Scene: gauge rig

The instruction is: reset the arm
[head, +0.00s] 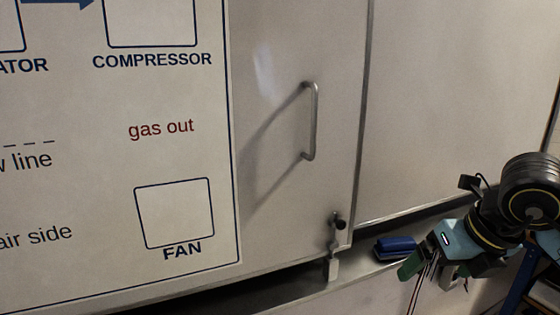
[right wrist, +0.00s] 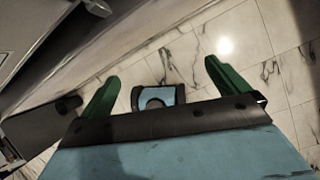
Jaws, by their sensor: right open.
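My right gripper (head: 424,272) is at the lower right of the head view, in front of the ledge under the panel doors. Its green fingers are apart in the right wrist view (right wrist: 162,72), with nothing held between them. One green finger shows clearly in the head view, just below a blue eraser-like block (head: 395,247) on the ledge; I cannot tell whether they touch. My right arm comes in from the right edge, bent. My left gripper is not in view.
A pale door with a printed diagram carries a metal handle (head: 312,121) and a small latch (head: 335,225) at its lower corner. A narrow ledge (head: 352,284) runs below. The right wrist view shows marble floor tiles (right wrist: 180,55) and a dark box-like edge (right wrist: 35,126) at left.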

